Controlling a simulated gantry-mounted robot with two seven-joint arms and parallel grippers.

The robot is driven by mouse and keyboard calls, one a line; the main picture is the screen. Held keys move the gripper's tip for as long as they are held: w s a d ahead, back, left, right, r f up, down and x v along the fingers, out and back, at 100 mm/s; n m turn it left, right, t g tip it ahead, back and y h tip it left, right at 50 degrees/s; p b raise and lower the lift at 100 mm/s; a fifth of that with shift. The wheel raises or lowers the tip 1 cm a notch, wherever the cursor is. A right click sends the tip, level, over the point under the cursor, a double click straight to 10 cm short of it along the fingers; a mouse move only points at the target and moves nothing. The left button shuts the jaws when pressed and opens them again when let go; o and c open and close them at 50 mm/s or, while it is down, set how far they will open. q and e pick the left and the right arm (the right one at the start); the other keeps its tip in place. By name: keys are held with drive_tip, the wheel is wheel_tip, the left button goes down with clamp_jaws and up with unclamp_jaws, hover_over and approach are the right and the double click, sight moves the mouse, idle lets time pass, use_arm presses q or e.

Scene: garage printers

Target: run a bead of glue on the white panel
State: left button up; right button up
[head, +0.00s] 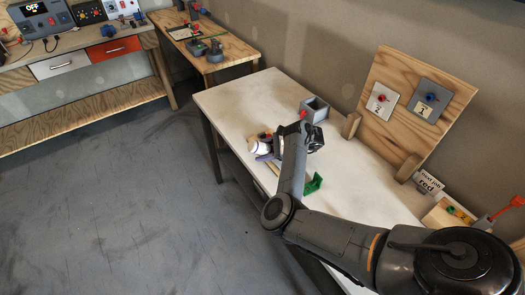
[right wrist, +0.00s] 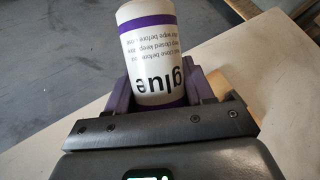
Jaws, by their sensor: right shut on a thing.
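My right gripper (head: 268,153) is shut on a white glue bottle (right wrist: 150,55) with purple bands. In the right wrist view its printed word "glue" reads upside down, between the two purple-grey fingers. In the head view the bottle (head: 259,147) shows small and partly hidden by my right arm, over the pale worktable (head: 228,98). A whitish plate (head: 382,101) marked 2 with a red knob is on an upright wooden board; I cannot tell whether it is the white panel. My left gripper is not in view.
A grey open box (head: 315,109) and a green bracket (head: 313,184) are on the table. The wooden board (head: 440,88) also carries a grey plate (head: 428,103) marked 1. The table's left end looks clear.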

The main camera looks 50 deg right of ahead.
drive_tip(key=shift+s+d, duration=0.2)
drive_tip(key=shift+d, duration=0.45)
drive_tip(key=shift+s+d, duration=0.25)
drive_tip(key=shift+d, duration=0.35)
idle(0.8)
drive_tip(key=shift+a, duration=0.2)
idle(0.5)
drive_tip(key=shift+w+a+p, duration=0.3)
drive_tip(key=shift+a+p, duration=0.05)
drive_tip(key=shift+a, duration=0.25)
drive_tip(key=shift+w+a, duration=0.15)
drive_tip(key=shift+a, duration=0.4)
drive_tip(key=shift+w+a, duration=0.15)
drive_tip(key=shift+a, duration=0.1)
idle(0.7)
drive_tip(key=shift+w+a+p, duration=0.25)
drive_tip(key=shift+a+p, duration=0.1)
drive_tip(key=shift+a, duration=0.35)
drive_tip(key=shift+w+a, duration=0.1)
drive_tip(key=shift+a, duration=0.25)
